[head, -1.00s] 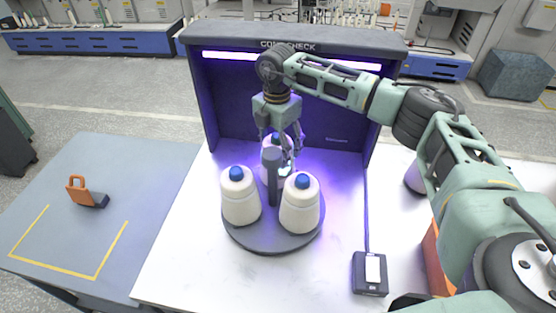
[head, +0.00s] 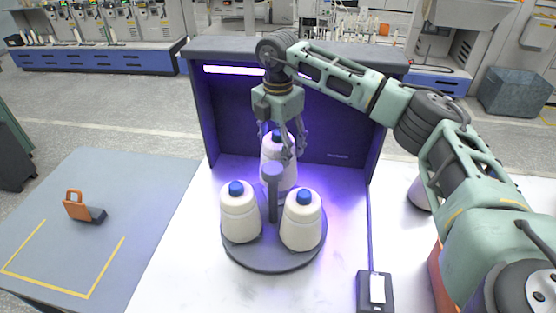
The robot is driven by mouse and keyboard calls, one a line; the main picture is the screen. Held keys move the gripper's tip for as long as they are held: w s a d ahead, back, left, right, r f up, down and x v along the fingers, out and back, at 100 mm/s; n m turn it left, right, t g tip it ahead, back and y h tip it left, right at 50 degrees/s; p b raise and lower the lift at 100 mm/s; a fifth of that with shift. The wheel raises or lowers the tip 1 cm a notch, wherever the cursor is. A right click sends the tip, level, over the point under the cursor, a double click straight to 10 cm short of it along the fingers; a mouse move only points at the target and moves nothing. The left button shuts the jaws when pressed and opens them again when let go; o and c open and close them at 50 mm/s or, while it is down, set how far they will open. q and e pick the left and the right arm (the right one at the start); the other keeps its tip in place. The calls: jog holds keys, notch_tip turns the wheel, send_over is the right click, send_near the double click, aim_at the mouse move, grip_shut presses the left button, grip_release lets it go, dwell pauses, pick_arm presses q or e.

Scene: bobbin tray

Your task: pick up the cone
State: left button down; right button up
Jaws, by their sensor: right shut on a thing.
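A white cone (head: 275,175) with a blue top is at the back of the round dark turntable (head: 275,262), beside the grey centre post (head: 273,196). My right gripper (head: 281,147) comes down from above and is shut on this cone, fingers around its upper part. The cone looks upright and raised; the post hides part of its lower side. Two similar cones stand at the front of the turntable: a left one (head: 240,220) and a right one (head: 302,228). My left gripper is not in view.
A dark inspection booth (head: 338,120) with a lit strip surrounds the back of the turntable. A small dark device (head: 375,303) lies at front right. The blue-grey table (head: 120,190) at left holds an orange-handled item (head: 84,209) and a yellow-marked, empty area.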

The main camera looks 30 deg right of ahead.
jog(key=s+d+r+b, duration=0.1)
jog(key=s+d+b, duration=0.5)
jog(key=s+d, duration=0.5)
jog(key=shift+s+d+r, duration=0.2)
jog(key=shift+s+d, duration=0.05)
jog(key=shift+s, duration=1.2)
notch_tip(320, 180, up, 20)
jog(key=p, duration=1.8)
jog(key=shift+p, duration=0.35)
jog(key=shift+f, duration=0.1)
